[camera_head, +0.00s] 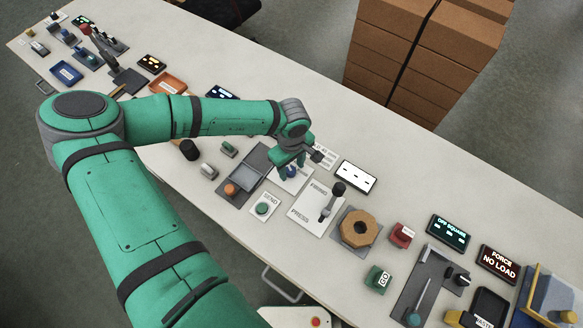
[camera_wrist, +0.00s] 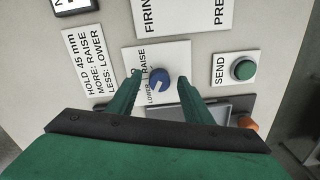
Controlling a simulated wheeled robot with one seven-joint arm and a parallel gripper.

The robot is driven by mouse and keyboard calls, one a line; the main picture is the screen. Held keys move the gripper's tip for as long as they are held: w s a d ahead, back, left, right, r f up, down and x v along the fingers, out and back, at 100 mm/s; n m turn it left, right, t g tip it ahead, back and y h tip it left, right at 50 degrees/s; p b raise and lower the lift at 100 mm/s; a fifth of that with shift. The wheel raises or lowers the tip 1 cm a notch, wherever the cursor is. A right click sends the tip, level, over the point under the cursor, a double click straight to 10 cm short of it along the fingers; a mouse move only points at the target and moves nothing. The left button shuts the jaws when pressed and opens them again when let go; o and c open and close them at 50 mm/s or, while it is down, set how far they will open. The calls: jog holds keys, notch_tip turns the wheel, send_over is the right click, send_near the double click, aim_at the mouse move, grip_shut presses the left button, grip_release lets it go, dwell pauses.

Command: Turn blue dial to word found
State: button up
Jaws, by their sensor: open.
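The blue dial (camera_wrist: 159,79) is a round knob on a white plate (camera_wrist: 177,55) printed with LOWER and RAISE. A pale mark shows on the dial, but I cannot tell exactly which word it points to. In the head view the dial (camera_head: 291,172) is partly hidden under my gripper (camera_head: 291,160). In the wrist view my gripper (camera_wrist: 159,76) is open, with one green finger on each side of the dial; I cannot tell whether they touch it. A sign (camera_wrist: 91,62) beside it reads HOLD 45 mm, MORE: RAISE, LESS: LOWER.
A SEND button (camera_wrist: 243,69) and a FIRING/PRESS plate with a black-knobbed lever (camera_head: 328,203) are close by. A grey tray with an orange knob (camera_head: 231,190) lies to the left. Cardboard boxes (camera_head: 425,50) stand beyond the table.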

jog(key=shift+f, duration=0.5)
jog(key=c, duration=1.1)
jog(key=shift+o, duration=0.2)
